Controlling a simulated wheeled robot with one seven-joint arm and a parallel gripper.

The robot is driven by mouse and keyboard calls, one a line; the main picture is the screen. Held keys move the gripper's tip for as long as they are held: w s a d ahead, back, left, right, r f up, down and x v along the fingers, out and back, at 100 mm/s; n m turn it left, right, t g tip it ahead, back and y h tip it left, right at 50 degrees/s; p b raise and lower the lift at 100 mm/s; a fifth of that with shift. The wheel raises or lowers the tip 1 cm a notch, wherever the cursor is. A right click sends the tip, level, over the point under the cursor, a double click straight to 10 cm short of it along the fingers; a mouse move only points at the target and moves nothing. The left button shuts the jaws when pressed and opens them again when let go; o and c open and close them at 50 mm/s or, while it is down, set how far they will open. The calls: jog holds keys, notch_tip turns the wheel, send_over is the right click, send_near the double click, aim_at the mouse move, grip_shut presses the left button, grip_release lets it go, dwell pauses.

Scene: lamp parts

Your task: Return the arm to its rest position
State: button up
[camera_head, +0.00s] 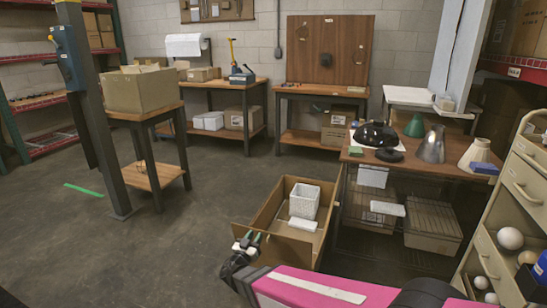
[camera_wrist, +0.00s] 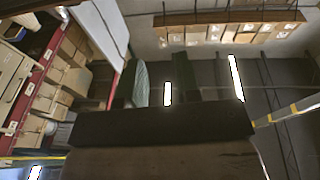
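My gripper (camera_head: 248,241) is at the lower middle of the head view, at the end of my pink arm. Its two green fingertips point up and stand slightly apart. In the wrist view my gripper (camera_wrist: 162,85) shows two dark green fingers with a clear gap between them and nothing held. In the head view it appears in front of the near end of an open cardboard box (camera_head: 271,210); I cannot tell how far apart they are. The wrist view is tilted and shows shelves with boxes and bright ceiling lights.
A workbench (camera_head: 440,168) at the right holds a black dome shade (camera_head: 376,134), a green shade (camera_head: 414,126), a silver shade (camera_head: 432,146) and a cream shade (camera_head: 478,153). A beige cabinet (camera_head: 520,190) stands at the right edge.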

jog(key=s+d+n+g+y, duration=0.2)
jog(key=d+g+y, duration=0.2)
jog(key=d+g, duration=0.5)
jog(key=s+d+n+g+y, duration=0.2)
jog(key=d+g, duration=0.7)
jog(key=d, duration=1.1)
jog(key=shift+d+g+y, duration=0.15)
jog(key=shift+g+y, duration=0.15)
jog(key=shift+y, duration=0.6)
jog(key=shift+f, duration=0.1)
